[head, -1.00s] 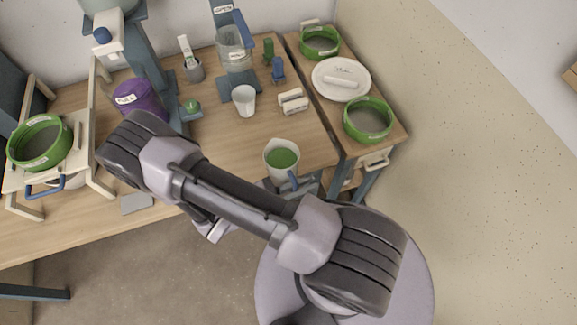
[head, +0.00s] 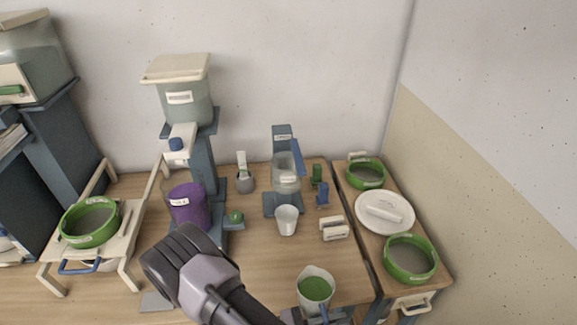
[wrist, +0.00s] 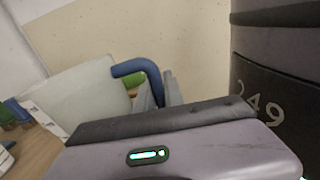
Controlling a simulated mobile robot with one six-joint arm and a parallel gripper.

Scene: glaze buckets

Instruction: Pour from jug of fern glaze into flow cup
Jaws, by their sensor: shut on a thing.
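The jug of fern glaze (head: 303,296) is white with a blue handle and green glaze inside. It is at the front right of the table in the head view, looking upright. In the wrist view the jug (wrist: 75,95) is on the left, and my gripper (wrist: 160,95) is shut on its blue handle (wrist: 145,66). A clear vessel on a blue stand (head: 282,205) at the back looks like the flow cup; its label is too small to read. A white cup (head: 287,221) stands in front of that stand.
A purple bucket (head: 187,207) stands left of the stand. A white block (head: 334,229) lies right of the white cup. On the right side table are green-rimmed sieves (head: 411,262) and a white plate (head: 372,223). Bare tabletop lies between the jug and the white cup.

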